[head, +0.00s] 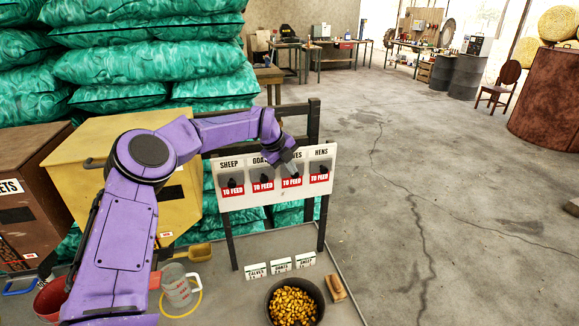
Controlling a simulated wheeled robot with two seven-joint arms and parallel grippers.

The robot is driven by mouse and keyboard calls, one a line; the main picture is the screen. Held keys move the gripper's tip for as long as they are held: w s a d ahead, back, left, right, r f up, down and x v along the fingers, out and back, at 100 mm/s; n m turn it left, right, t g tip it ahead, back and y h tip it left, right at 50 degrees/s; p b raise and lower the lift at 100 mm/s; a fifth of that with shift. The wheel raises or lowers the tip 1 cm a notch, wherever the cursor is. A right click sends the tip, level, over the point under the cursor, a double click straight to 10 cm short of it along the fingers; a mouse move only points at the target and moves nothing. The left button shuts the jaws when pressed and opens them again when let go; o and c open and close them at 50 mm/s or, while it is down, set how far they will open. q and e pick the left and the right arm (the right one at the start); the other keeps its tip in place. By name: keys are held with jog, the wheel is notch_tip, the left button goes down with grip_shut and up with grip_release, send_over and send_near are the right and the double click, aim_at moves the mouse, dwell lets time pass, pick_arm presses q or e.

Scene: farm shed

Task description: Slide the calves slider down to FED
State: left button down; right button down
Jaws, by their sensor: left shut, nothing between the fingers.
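A white board (243,204) stands on dark posts with columns marked SHEEP, GOATS, CALVES and HENS. Each column has a dark slider and a red TO FEED label. The calves label (292,183) shows TO FEED; the word CALVES is partly covered by my arm. My left gripper (291,168) is shut and empty, at the calves column just above its red label. It hides most of the calves slider, and I cannot tell whether it touches it. The sheep slider (232,183) and hens slider (319,168) show beside it. My right gripper is out of view.
Below the board are small white cards (281,265), a dark bowl of yellow pellets (293,302), a brush (336,288) and a clear measuring jug (177,286). A yellow bin (83,165) stands left. Open concrete floor lies right.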

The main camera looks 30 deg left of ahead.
pick_arm(q)
notch_tip(320, 180, down, 3)
jog(key=b, duration=0.3)
jog(key=shift+s+r, duration=0.1)
jog(key=shift+r, duration=0.2)
jog(key=b+v, duration=0.2)
jog(key=v, duration=1.1)
jog(key=shift+s+a+r+b, duration=0.15)
jog(key=shift+r+b, duration=0.1)
jog(key=shift+b, duration=0.05)
jog(key=shift+f, duration=0.15)
